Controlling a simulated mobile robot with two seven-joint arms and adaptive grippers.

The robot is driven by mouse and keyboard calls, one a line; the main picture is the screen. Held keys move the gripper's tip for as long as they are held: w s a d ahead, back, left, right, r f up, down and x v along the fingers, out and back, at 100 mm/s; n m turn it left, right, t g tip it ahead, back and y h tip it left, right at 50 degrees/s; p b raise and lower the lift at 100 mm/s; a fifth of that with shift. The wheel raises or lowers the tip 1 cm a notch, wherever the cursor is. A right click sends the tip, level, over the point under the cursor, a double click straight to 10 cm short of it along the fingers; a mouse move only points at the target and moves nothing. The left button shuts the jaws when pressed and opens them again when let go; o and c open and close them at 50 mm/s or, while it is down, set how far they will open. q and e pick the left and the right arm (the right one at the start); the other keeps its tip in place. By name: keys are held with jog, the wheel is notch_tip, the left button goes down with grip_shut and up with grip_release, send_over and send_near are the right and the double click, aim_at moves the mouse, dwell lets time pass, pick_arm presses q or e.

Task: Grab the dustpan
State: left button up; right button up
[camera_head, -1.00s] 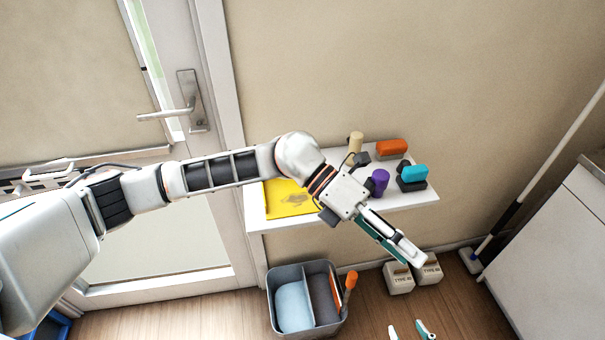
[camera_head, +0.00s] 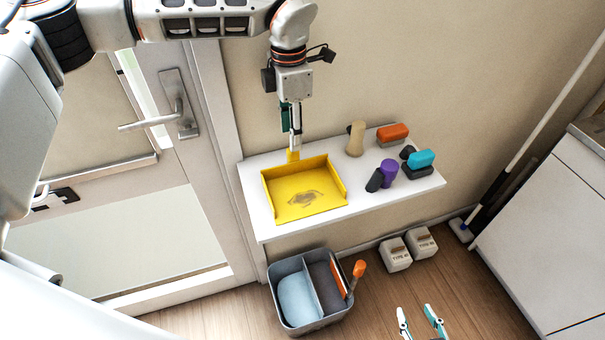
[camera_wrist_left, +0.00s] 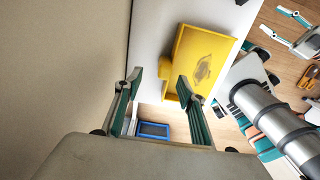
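The yellow dustpan (camera_head: 303,191) lies on the white shelf, with a dark smudge on its pan. Its short handle (camera_head: 293,156) points back towards the wall. My left gripper (camera_head: 295,146) points down at the handle from above. In the left wrist view my left gripper (camera_wrist_left: 159,77) is open. The handle (camera_wrist_left: 165,72) shows between its fingers, nearer the right one, with no grip on it; contact is unclear. The dustpan's pan (camera_wrist_left: 205,55) lies beyond the right finger. My right gripper (camera_head: 417,310) is open and empty at the bottom edge of the head view.
The shelf (camera_head: 257,202) also holds a beige bottle-like object (camera_head: 355,139), an orange brush (camera_head: 393,133), a purple item (camera_head: 388,171) and a cyan brush (camera_head: 420,159). A grey divided bin (camera_head: 318,325) and white boxes (camera_head: 396,258) stand below. The wall is close behind.

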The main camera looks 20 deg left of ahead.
aim_at(293, 155)
pick_arm(q)
jog(key=shift+s+f, duration=0.5)
jog(key=shift+f, duration=0.2)
jog(key=shift+d+f+p, duration=0.15)
jog(key=shift+f+p, duration=0.05)
jog(key=shift+f, duration=1.15)
jog(key=shift+d+f+p, duration=0.15)
jog(key=shift+f, duration=1.15)
grip_shut()
